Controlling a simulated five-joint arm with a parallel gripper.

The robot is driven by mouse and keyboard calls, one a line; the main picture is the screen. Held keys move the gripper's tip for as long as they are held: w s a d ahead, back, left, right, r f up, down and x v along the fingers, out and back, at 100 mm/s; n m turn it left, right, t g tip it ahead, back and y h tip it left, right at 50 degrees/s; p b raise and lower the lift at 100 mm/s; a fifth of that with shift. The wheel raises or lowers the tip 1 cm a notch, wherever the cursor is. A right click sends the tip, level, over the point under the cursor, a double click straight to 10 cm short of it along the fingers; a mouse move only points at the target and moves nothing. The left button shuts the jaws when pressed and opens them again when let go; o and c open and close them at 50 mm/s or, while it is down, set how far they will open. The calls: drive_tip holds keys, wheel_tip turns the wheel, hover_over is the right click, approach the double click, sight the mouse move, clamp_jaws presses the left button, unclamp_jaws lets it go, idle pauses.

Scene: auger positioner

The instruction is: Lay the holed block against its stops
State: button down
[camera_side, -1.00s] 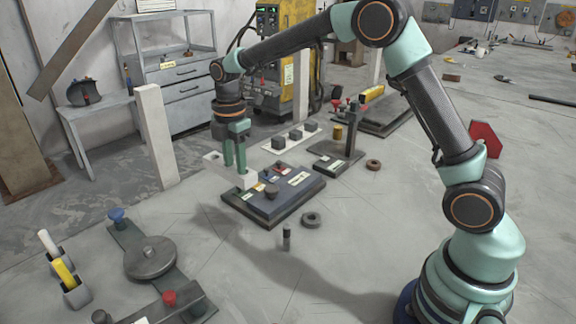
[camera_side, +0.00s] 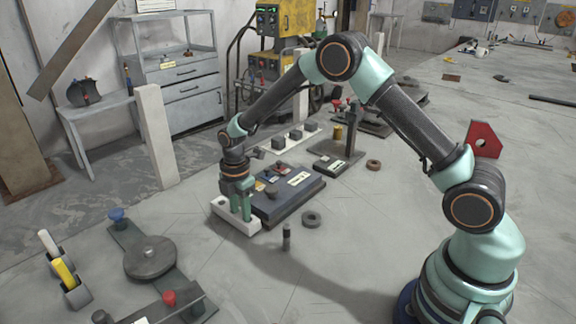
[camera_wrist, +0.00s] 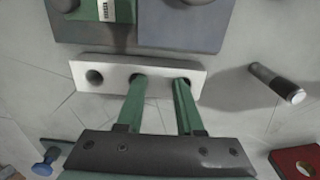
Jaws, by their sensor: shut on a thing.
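The holed block is a white bar (camera_side: 222,207) with several round holes. It lies level at the near left edge of a dark blue-grey platform (camera_side: 304,197), on or just above the floor. In the wrist view the white bar (camera_wrist: 112,76) runs along the platform's edge with a narrow strip between them. My gripper (camera_side: 240,214) points down and is shut on the bar. Its green fingertips (camera_wrist: 160,82) meet the bar at two holes; how deep they sit is hidden. I cannot make out which parts are its stops.
A short dark cylinder (camera_side: 287,236) and a dark ring (camera_side: 312,219) are on the floor right of the bar. A round disc fixture (camera_side: 150,258) lies at lower left. A white post (camera_side: 155,136) stands behind.

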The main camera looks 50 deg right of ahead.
drive_tip(key=shift+w+f, duration=0.1)
drive_tip(key=shift+f, duration=0.2)
drive_tip(key=shift+f, duration=0.1)
drive_tip(key=c, duration=0.5)
unclamp_jaws()
drive_tip(key=shift+f, duration=0.1)
drive_tip(key=shift+c, duration=0.2)
